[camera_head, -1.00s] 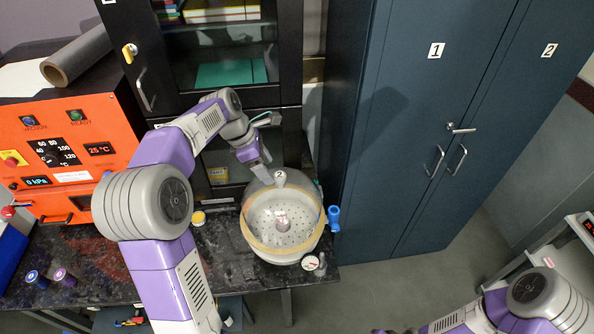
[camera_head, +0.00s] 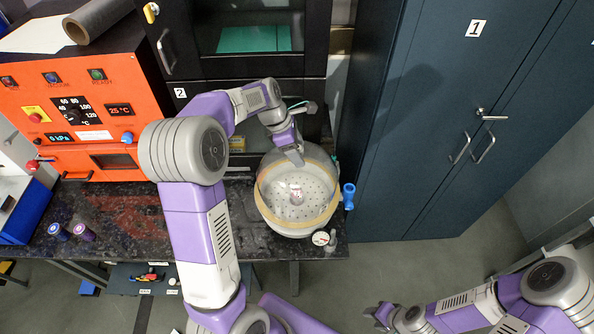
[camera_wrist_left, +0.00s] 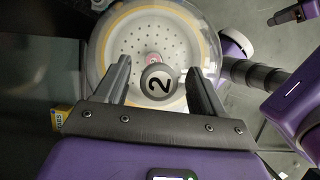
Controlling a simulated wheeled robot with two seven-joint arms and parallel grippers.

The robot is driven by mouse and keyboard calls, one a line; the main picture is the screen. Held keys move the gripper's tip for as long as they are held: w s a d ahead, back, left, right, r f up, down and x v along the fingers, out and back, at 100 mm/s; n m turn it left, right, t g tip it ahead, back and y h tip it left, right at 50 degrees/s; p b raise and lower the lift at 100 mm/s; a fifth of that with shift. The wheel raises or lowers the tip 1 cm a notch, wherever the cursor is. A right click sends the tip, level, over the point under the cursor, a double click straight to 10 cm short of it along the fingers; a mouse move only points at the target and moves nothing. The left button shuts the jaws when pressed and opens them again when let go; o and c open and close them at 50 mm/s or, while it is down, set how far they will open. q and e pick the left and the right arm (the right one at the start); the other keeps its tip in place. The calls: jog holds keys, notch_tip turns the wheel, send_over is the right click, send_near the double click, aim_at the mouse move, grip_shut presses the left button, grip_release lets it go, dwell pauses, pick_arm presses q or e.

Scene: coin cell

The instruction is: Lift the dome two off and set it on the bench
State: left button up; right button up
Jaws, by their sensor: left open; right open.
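The clear dome two (camera_head: 318,168) with a tan rim sits on the round desiccator base (camera_head: 290,229) at the bench's right end. Its grey knob marked 2 (camera_wrist_left: 159,80) shows in the left wrist view; in the head view my gripper hides it. My left gripper (camera_head: 296,158) is open over the dome's top. In the left wrist view its fingers (camera_wrist_left: 160,66) stand on either side of the knob, with gaps visible. My right gripper (camera_head: 384,316) is open and empty at the lower right, away from the bench.
The dark speckled bench (camera_head: 130,215) has free room left of the desiccator, partly behind my left arm. An orange oven (camera_head: 75,105) stands at the left, two small jars (camera_head: 72,232) near the front edge. A gauge (camera_head: 321,238) and blue valve handle (camera_head: 348,195) adjoin the base.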

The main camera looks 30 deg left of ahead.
pick_arm(q)
grip_shut()
jog(key=shift+w, duration=0.1)
dwell(0.4)
notch_tip(320, 180, up, 10)
jog(key=shift+r+p, duration=0.1)
jog(key=shift+p, duration=0.3)
